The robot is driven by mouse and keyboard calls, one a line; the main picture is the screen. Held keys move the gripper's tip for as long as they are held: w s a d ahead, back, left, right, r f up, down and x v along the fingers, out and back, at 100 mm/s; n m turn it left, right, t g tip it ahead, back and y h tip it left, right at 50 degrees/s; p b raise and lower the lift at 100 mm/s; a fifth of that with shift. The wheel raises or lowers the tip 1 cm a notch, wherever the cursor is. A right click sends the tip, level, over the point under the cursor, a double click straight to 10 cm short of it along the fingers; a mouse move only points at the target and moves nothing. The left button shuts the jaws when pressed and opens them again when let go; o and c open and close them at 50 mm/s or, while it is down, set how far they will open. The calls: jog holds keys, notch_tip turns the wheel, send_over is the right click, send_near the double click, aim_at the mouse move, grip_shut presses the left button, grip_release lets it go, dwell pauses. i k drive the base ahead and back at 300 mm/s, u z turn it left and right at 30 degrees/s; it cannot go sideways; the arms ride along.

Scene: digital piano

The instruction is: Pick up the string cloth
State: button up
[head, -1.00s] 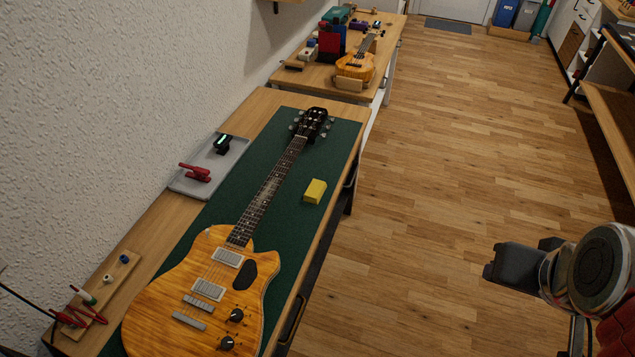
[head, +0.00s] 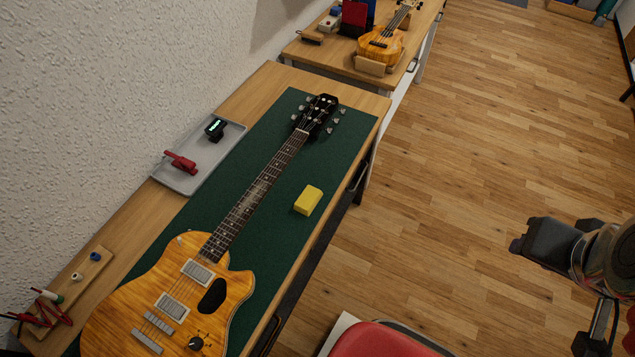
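The string cloth (head: 308,200) appears to be the small folded yellow piece. It lies on the green mat (head: 271,252), to the right of the guitar's neck and near the bench's right edge. My gripper (head: 522,244) is at the right of the head view, over the floor, well apart from the yellow cloth. It is seen as a dark end piece, and its fingers cannot be made out clearly. Nothing visible hides the cloth.
An orange electric guitar (head: 218,284) lies along the mat, left of the cloth. A grey tray (head: 184,185) holds a red clamp-like tool and a tuner. A wooden rack (head: 88,272) stands lower left. A second bench with a ukulele (head: 383,44) is behind.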

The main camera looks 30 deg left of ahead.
aim_at(308, 197)
jog(key=z, duration=0.05)
jog(key=i, duration=2.3)
jog(key=u, duration=3.1)
